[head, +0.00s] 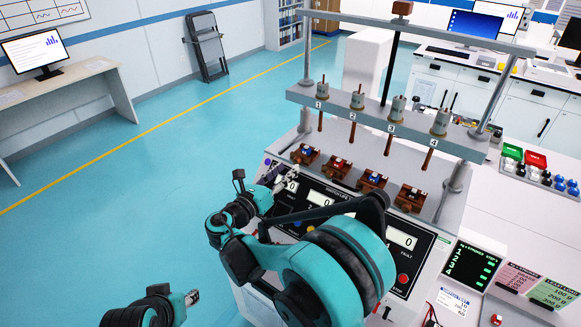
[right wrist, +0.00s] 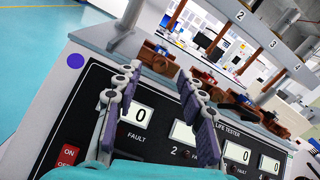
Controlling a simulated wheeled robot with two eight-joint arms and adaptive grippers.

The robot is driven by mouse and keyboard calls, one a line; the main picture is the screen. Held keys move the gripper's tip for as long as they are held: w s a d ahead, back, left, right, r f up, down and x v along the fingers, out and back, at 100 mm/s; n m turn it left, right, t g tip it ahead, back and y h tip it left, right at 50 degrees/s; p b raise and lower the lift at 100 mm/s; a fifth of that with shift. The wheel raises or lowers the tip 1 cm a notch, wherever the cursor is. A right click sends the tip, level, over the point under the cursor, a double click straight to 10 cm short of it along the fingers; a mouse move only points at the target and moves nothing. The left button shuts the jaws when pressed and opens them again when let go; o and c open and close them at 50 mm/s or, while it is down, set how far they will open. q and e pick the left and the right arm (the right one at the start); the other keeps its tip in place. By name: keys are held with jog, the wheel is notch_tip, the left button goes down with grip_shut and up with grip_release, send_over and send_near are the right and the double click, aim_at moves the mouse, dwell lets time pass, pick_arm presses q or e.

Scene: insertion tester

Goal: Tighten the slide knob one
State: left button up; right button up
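The insertion tester has a crossbar (head: 385,122) with numbered stations. That fixture also shows in the right wrist view (right wrist: 157,60), beyond the fingertips. I cannot tell which small part is slide knob one. My right gripper (head: 284,178) is over the left end of the front panel, close to fixture one. In the right wrist view its fingers (right wrist: 157,84) are apart with nothing between them. My left gripper (head: 192,297) is low at left, away from the tester, its opening unclear.
The front panel (right wrist: 75,125) has counter displays and a red OFF button (right wrist: 68,155). Other brown fixtures (head: 371,182) stand in a row to the right. An upright post (head: 307,65) rises behind station one. Green and red bins (head: 535,160) sit at right. Open floor lies left.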

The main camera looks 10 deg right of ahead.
aim_at(295, 161)
jog(key=shift+x, duration=1.65)
grip_shut()
